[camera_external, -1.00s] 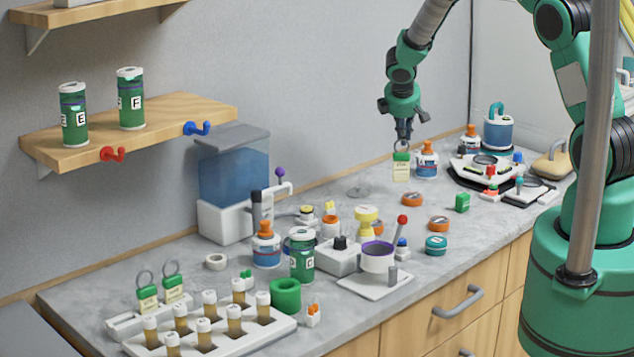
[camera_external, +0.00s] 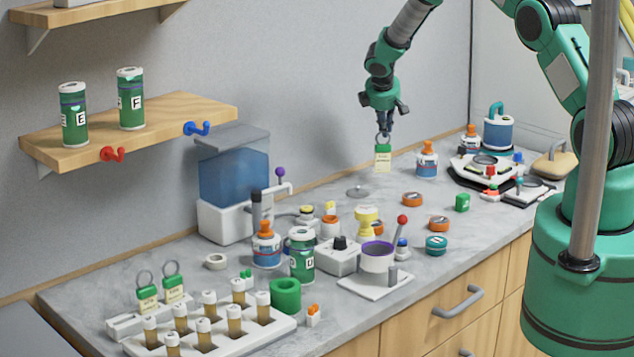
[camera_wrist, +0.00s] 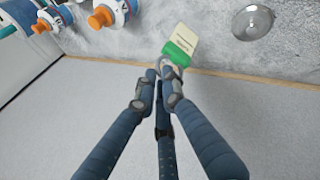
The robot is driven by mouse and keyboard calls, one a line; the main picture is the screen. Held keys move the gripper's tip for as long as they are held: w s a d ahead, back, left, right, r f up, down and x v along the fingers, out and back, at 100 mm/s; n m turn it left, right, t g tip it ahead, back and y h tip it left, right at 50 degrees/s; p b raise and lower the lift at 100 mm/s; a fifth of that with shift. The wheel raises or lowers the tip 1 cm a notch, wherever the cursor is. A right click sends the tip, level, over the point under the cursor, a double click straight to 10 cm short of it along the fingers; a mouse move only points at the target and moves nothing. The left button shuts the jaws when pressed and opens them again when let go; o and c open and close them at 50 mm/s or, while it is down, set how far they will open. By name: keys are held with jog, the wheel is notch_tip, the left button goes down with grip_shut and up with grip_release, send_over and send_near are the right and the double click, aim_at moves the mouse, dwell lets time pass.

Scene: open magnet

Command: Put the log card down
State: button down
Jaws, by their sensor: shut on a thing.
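The log card (camera_external: 383,158) is a cream tag with a green top and a metal ring. It hangs upright in the air above the back of the counter. My gripper (camera_external: 384,133) is shut on its ring from above. In the wrist view the card (camera_wrist: 184,45) sticks out beyond the closed fingertips of my gripper (camera_wrist: 165,72), with small text on its cream face that I cannot read. Two similar ringed cards (camera_external: 148,297) (camera_external: 173,288) stand in a white holder (camera_external: 125,325) at the front left of the counter.
A round metal disc (camera_external: 358,192) lies on the counter below and left of the card. A blue bottle with an orange cap (camera_external: 427,160) stands to the right. Orange rings (camera_external: 412,199) lie in front. A blue tank (camera_external: 235,175) stands left. Bare counter (camera_external: 320,190) lies between.

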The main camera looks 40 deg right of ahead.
aim_at(384, 145)
jog(key=shift+f, duration=0.1)
dwell(0.3)
jog(key=shift+f+p, duration=0.35)
jog(key=shift+f, duration=1.5)
jog(key=c, duration=1.9)
grip_release()
jog(key=shift+o, duration=0.2)
jog(key=shift+r, duration=0.3)
jog(key=b+v, duration=0.1)
jog(key=v, duration=1)
jog(key=shift+a+r, duration=0.15)
jog(key=shift+r, duration=0.15)
jog(key=shift+s, duration=0.15)
